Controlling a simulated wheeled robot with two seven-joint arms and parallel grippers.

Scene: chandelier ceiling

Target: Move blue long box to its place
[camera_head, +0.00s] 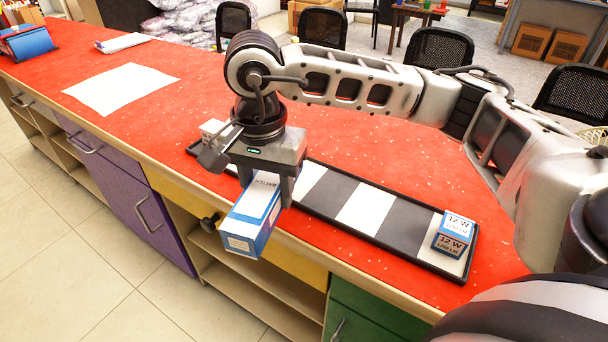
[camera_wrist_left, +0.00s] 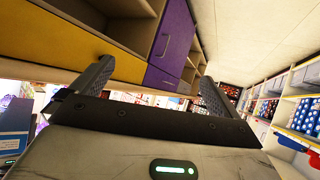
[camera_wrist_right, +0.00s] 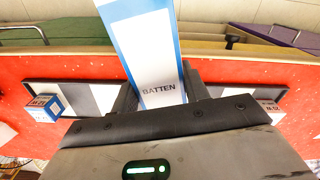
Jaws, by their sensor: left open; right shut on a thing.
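The blue long box (camera_head: 254,218), blue and white, is held in my right gripper (camera_head: 266,186) in the head view. It hangs tilted at the counter's front edge, in front of the striped tray (camera_head: 408,222). The black-rimmed tray has black and white stripes and lies on the red counter. My left gripper (camera_wrist_left: 153,88) is open and empty in the left wrist view, facing the cabinets; it is outside the head view.
A small blue and white "12 W" box (camera_head: 454,234) stands at the tray's right end. Another box (camera_head: 212,127) is partly hidden at its left end. White paper (camera_head: 120,88) lies on the red counter (camera_head: 60,72). The tray's middle stripes look clear. Chairs stand behind.

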